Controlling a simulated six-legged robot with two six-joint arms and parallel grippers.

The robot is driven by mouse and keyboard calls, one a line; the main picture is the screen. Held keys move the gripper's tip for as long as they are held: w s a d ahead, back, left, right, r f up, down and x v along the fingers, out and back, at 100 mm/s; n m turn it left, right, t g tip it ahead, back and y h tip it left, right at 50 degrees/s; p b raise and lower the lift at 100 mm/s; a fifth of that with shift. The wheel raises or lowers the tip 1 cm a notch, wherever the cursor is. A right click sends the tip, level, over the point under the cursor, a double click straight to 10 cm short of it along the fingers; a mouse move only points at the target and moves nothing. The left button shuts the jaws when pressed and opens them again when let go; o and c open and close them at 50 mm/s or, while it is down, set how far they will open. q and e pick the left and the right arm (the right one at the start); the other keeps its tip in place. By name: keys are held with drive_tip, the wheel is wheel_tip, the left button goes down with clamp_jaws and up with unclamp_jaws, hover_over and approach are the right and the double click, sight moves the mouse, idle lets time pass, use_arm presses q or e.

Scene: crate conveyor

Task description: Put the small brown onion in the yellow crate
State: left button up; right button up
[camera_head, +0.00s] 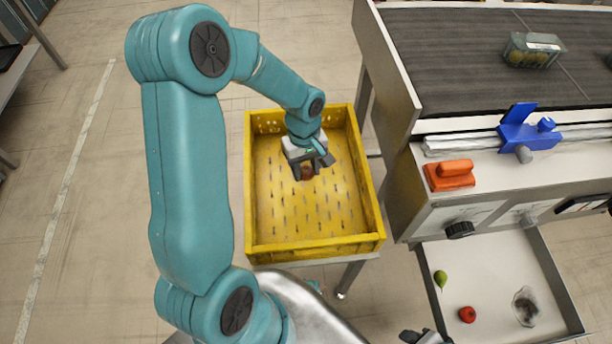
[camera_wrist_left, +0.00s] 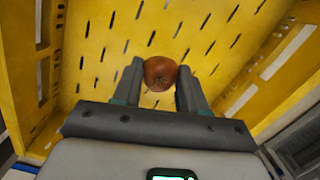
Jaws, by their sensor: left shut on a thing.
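The small brown onion (camera_head: 306,173) is held between the fingers of my left gripper (camera_head: 304,170). In the left wrist view the onion (camera_wrist_left: 160,73) sits between the two dark fingertips of the left gripper (camera_wrist_left: 160,84), with the yellow crate's slotted floor behind it. The yellow crate (camera_head: 315,247) stands open, and the left gripper is within its outline in the head view. I cannot tell the exact height of the onion over the crate floor. A dark piece at the bottom edge of the head view may be part of my right gripper; its fingers do not show clearly.
A dark conveyor belt (camera_head: 450,50) lies at the upper right with a clear box (camera_head: 532,50) on it. An orange block (camera_head: 449,176) and a blue clamp (camera_head: 528,132) are on its side. A white tray (camera_head: 490,262) holds a green pear (camera_head: 440,278), a red tomato (camera_head: 467,314) and a glass (camera_head: 525,306).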

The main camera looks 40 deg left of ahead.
sight(306, 176)
use_arm(q)
wheel_tip(306, 176, down, 4)
drive_tip(key=shift+f+b, duration=0.1)
drive_tip(key=shift+b, duration=0.2)
drive_tip(key=o, duration=1)
drive_tip(key=shift+r, duration=0.25)
drive_tip(key=r, duration=0.4)
drive_tip(key=a+r+p, duration=0.1)
drive_tip(key=r, duration=0.6)
drive_tip(key=shift+w+a+r+p, duration=0.15)
drive_tip(key=shift+w+r+p, duration=0.2)
drive_tip(key=shift+w+p, duration=0.05)
